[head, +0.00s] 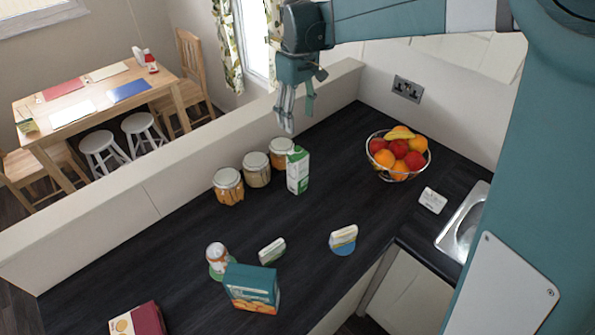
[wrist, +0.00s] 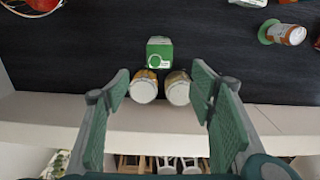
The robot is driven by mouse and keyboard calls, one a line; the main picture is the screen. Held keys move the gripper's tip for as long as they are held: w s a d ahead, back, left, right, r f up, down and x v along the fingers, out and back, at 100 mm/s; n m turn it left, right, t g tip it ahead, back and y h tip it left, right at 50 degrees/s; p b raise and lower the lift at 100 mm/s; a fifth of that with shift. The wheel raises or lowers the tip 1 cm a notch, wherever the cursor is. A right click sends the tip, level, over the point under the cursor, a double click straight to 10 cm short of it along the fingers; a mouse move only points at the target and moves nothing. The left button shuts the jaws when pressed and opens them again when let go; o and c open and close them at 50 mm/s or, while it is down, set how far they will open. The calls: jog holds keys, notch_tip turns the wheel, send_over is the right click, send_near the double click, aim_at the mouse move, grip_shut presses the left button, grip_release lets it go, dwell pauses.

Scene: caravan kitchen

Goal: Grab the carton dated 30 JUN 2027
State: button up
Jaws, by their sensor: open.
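A white and green carton (head: 298,172) stands upright on the dark worktop, just right of the jars. In the wrist view its top (wrist: 160,47) shows beyond the jars, between the lines of my fingers. No date on it can be read. My gripper (head: 286,118) is open and empty, above and behind the carton in the head view. In the wrist view my gripper (wrist: 161,84) has its two green pads wide apart, with nothing between them touching. A teal box (head: 252,288) and a maroon box (head: 138,321) stand nearer the front; no date shows on them.
Three lidded jars (head: 257,170) stand in a row close beside the carton. A low wall (head: 190,180) runs behind them. A fruit bowl (head: 399,155) is to the right. Mid-worktop is clear.

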aim_at(298, 153)
notch_tip(298, 153, down, 17)
jog(key=shift+f, duration=0.1)
dwell(0.3)
jog(key=shift+f, duration=1.3)
jog(key=shift+w+f+p, duration=0.1)
jog(key=shift+f+p, duration=0.2)
jog(key=shift+f, duration=2.3)
jog(key=c, duration=1.5)
